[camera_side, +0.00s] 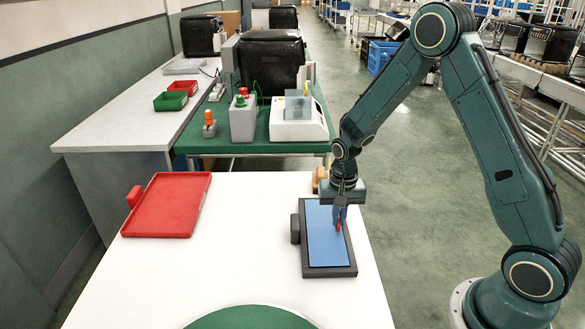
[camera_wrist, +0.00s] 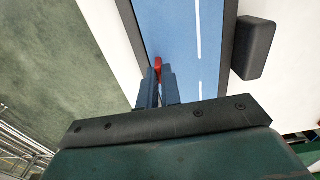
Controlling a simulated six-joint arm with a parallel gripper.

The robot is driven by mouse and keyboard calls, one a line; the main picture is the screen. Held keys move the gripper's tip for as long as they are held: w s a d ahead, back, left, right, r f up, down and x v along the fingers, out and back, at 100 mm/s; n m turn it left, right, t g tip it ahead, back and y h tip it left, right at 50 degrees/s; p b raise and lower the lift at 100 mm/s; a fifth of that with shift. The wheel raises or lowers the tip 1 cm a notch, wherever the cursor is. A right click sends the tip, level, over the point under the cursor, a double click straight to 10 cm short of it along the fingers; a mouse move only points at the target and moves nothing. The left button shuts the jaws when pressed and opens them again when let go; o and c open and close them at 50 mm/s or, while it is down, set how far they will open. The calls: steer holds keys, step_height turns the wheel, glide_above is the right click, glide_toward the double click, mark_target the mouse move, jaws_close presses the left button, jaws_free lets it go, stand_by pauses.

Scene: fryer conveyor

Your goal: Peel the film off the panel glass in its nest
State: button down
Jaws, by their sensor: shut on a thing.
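The panel glass (camera_side: 322,236) lies in a dark nest (camera_side: 330,271) at the right of the white table, and its top shows blue, which looks like the film. The blue surface (camera_wrist: 205,50) also shows in the wrist view, with white reflections along it. A small red tab (camera_wrist: 158,66) is at the edge of the blue surface. My gripper (camera_side: 339,222) is over the right part of the nest, its fingers (camera_wrist: 158,85) shut on the red tab. The film looks flat on the glass. The gripper hides part of the nest's far end.
A red tray (camera_side: 168,205) sits at the table's left. A green disc (camera_side: 252,318) is at the front edge. A dark block (camera_wrist: 254,48) stands on the nest's side. A tan object (camera_side: 320,178) is behind the nest. The table between tray and nest is clear.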

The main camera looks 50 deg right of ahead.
steer(key=shift+r, duration=4.25)
